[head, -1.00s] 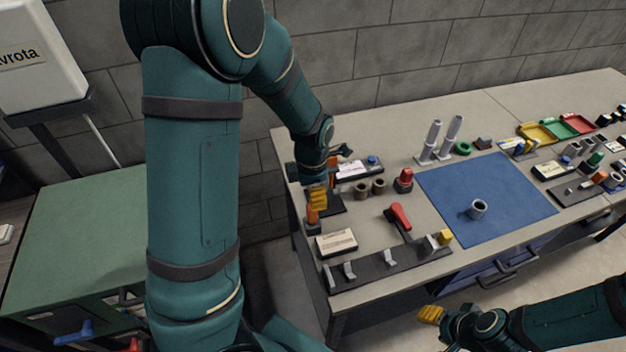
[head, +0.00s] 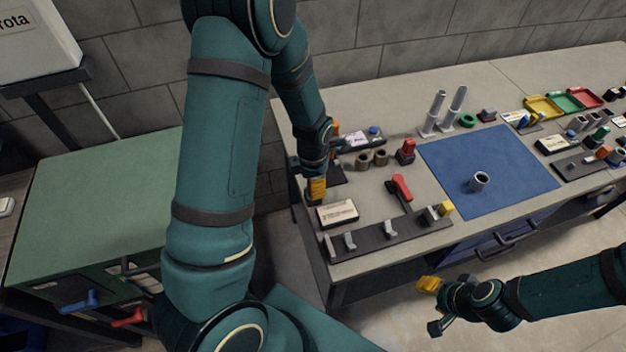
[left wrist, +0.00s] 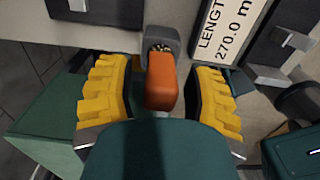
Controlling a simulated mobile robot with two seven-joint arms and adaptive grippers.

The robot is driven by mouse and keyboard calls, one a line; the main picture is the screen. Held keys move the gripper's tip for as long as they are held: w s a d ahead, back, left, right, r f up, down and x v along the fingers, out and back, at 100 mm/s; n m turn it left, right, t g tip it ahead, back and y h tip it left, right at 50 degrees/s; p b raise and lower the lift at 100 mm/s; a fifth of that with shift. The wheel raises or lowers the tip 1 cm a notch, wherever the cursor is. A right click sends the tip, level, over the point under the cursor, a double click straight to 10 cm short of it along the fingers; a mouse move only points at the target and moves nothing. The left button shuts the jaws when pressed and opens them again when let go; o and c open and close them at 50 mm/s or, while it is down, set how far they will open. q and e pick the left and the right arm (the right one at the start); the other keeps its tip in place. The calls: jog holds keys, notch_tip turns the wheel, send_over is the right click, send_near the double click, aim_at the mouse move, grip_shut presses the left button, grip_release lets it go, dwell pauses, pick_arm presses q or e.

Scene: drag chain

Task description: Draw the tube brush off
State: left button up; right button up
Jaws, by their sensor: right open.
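In the left wrist view an orange handle (left wrist: 162,82) stands between the two yellow-padded fingers of my left gripper (left wrist: 160,95). Gaps show on both sides of it, so the gripper is open around it and not closed on it. The handle meets a grey holder (left wrist: 160,40) with speckled, bristle-like material in its mouth; I take this to be the tube brush. In the head view my left gripper (head: 317,189) is at the bench's left end and hides the handle. My right gripper (head: 432,306) is open and empty, low in front of the bench.
A label plate (head: 337,213) lies close to the left gripper. Brown rings (head: 371,160), a red lever (head: 400,187) and a dark rail with grey clips (head: 391,231) are nearby. A blue mat (head: 510,160) bears a grey ring (head: 479,181). A green cabinet (head: 85,205) stands left.

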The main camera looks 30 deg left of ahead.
pick_arm(q)
grip_shut()
jog(key=shift+r, duration=0.25)
jog(key=shift+r+p, duration=1)
jog(key=shift+r, duration=0.05)
jog(key=shift+r+p, duration=0.65)
jog(key=shift+r, duration=0.6)
